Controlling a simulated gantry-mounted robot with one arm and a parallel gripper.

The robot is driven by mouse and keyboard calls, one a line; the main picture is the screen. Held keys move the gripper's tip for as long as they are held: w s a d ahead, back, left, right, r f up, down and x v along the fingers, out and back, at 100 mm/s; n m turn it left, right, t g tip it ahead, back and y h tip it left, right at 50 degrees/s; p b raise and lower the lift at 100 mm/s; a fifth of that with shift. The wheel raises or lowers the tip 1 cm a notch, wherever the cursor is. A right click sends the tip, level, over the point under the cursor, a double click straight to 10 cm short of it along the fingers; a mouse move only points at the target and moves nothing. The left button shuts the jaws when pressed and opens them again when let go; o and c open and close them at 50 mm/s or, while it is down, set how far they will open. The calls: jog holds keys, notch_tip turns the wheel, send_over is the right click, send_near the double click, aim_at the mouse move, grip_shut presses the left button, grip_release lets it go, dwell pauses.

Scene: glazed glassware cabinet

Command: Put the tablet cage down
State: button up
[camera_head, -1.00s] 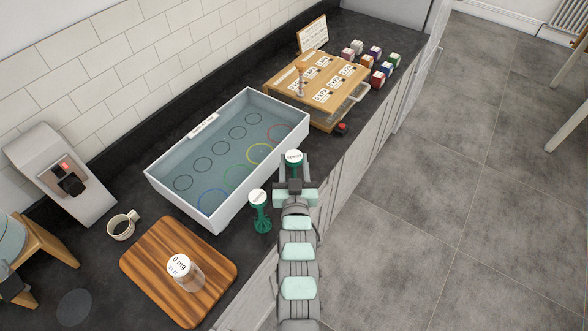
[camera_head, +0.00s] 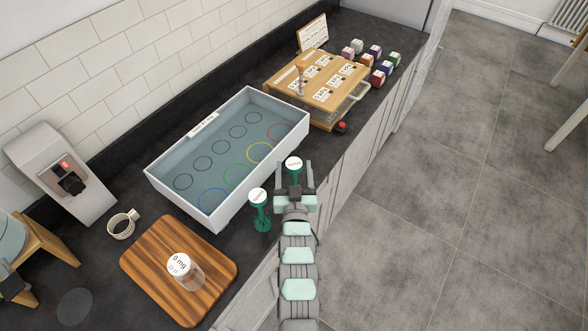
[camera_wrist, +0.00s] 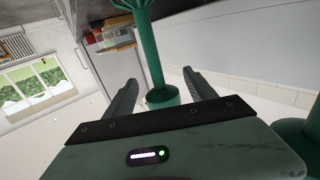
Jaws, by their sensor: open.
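A tablet cage (camera_head: 293,164), with a white labelled top and green stem, is between the parted fingers of my gripper (camera_head: 294,174). The wrist view shows its green stem (camera_wrist: 151,50) and round head between the open fingers (camera_wrist: 158,80), with a gap on each side. Its ribbed, flared end is partly cut off at the top edge there. In the head view my gripper hides its lower part, so its contact with the counter cannot be seen. A second, similar green cage (camera_head: 260,212) stands on the counter to the left.
A grey tray (camera_head: 175,205) with coloured rings lies just behind. A wooden board (camera_head: 150,262) holds a clear jar (camera_head: 186,270) marked 0 mg. A wooden case (camera_head: 320,90), a red button (camera_head: 341,127) and several small coloured boxes (camera_head: 378,78) are farther along the dark counter.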

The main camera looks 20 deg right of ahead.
jog(key=shift+s+a+r, duration=0.15)
jog(key=shift+s, duration=0.3)
jog(key=b+v, duration=0.1)
jog(key=v, duration=1)
